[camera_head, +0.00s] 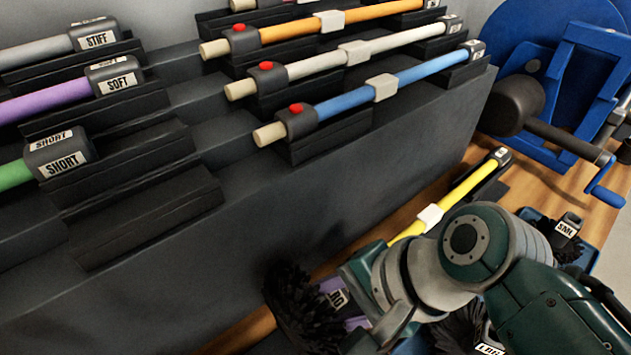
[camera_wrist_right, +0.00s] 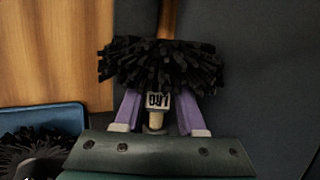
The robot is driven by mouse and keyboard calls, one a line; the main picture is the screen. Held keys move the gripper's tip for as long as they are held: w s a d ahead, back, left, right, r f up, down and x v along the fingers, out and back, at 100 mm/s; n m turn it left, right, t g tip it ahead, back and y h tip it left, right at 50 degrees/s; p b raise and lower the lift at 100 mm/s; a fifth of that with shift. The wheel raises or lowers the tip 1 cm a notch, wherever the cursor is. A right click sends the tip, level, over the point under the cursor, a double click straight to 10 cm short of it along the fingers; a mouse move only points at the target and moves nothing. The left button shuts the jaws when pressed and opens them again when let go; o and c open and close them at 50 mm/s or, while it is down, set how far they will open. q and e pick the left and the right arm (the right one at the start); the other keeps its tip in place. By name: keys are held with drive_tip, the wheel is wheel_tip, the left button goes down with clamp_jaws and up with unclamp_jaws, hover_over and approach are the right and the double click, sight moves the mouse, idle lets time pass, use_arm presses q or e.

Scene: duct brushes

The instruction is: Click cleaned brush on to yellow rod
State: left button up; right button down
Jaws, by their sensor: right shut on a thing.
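The yellow rod (camera_head: 471,184) lies at a slant on the wooden bench, with a white clip (camera_head: 430,216) around it and a black fitting (camera_head: 500,156) at its far end. Its near end passes out of sight behind my right arm. My right gripper (camera_head: 345,296) is shut on a black-bristled brush (camera_head: 296,305), below and left of the rod. In the right wrist view the brush (camera_wrist_right: 160,62) sits between the purple fingers (camera_wrist_right: 158,104), with a labelled hub and a short pale stub toward the palm. The label is not clearly readable. My left gripper is not in view.
A dark stepped rack (camera_head: 400,150) holds blue, white and orange rods with red buttons. Stiff, soft and short rods lie at left, with an empty cradle (camera_head: 145,220) below. A blue tray (camera_wrist_right: 45,117) with another black brush (camera_wrist_right: 32,150) is nearby. A blue crank device (camera_head: 590,80) stands at right.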

drive_tip(key=shift+w+d, duration=0.8)
drive_tip(key=shift+d, duration=0.25)
idle(0.4)
drive_tip(key=shift+c, duration=2.1)
unclamp_jaws()
drive_tip(key=p+v, duration=0.4)
drive_tip(key=v, duration=0.5)
drive_tip(key=s+d+r+n+h, duration=0.3)
drive_tip(key=s+d+n, duration=0.2)
drive_tip(key=s+n, duration=0.15)
drive_tip(key=s+d+r+n+h, duration=0.3)
drive_tip(key=s+d+n, duration=0.15)
drive_tip(key=s, duration=0.25)
wheel_tip(320, 180, up, 37)
drive_tip(key=t+p, duration=0.1)
drive_tip(key=p, duration=3.5)
drive_tip(key=shift+r+n, duration=0.25)
drive_tip(key=shift+n, duration=0.15)
